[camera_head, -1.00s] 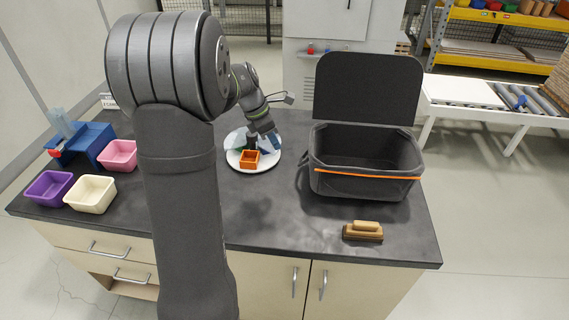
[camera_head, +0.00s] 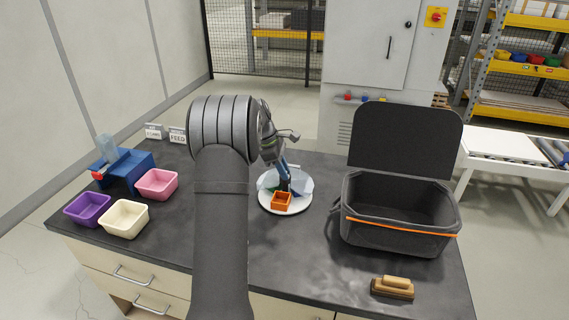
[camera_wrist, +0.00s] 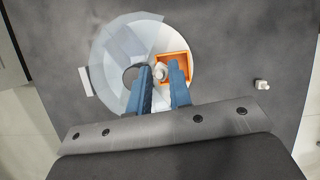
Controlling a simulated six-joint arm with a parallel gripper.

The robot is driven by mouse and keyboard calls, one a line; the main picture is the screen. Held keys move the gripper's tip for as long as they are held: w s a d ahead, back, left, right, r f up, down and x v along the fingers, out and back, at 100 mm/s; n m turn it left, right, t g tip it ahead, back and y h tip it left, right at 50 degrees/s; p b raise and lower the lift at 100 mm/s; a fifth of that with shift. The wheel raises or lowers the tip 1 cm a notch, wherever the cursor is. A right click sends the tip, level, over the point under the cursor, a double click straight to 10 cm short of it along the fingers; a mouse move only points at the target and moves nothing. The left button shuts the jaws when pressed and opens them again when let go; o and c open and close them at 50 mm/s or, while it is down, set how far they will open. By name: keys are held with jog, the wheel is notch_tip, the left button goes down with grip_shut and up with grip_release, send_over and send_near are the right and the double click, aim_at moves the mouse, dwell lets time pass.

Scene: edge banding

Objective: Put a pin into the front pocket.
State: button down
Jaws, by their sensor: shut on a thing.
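A small pale pin (camera_wrist: 160,72) shows between the blue fingertips of my gripper (camera_wrist: 161,82), which is shut on it. In the wrist view the pin appears over the left part of the orange square pocket (camera_wrist: 186,60); its height above the pocket floor cannot be told. The pocket (camera_head: 281,208) sits at the front of a round white dish (camera_head: 263,203) with pale blue-grey segments. My gripper (camera_head: 285,183) points down over the dish, just behind the orange pocket in the head view. The pin cannot be made out there.
A black open-lidded case (camera_head: 400,235) stands right of the dish, a wooden brush (camera_head: 393,286) in front of it. Purple (camera_head: 88,213), cream (camera_head: 124,230) and pink (camera_head: 157,190) bins and a blue device (camera_head: 133,172) stand left. A small white piece (camera_wrist: 261,85) lies beside the dish.

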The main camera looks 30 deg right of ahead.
jog(key=shift+f, duration=1)
jog(key=c, duration=1.2)
grip_release()
jog(key=shift+c, duration=0.2)
jog(key=shift+r, duration=0.1)
jog(key=v, duration=1.7)
jog(key=shift+r, duration=0.15)
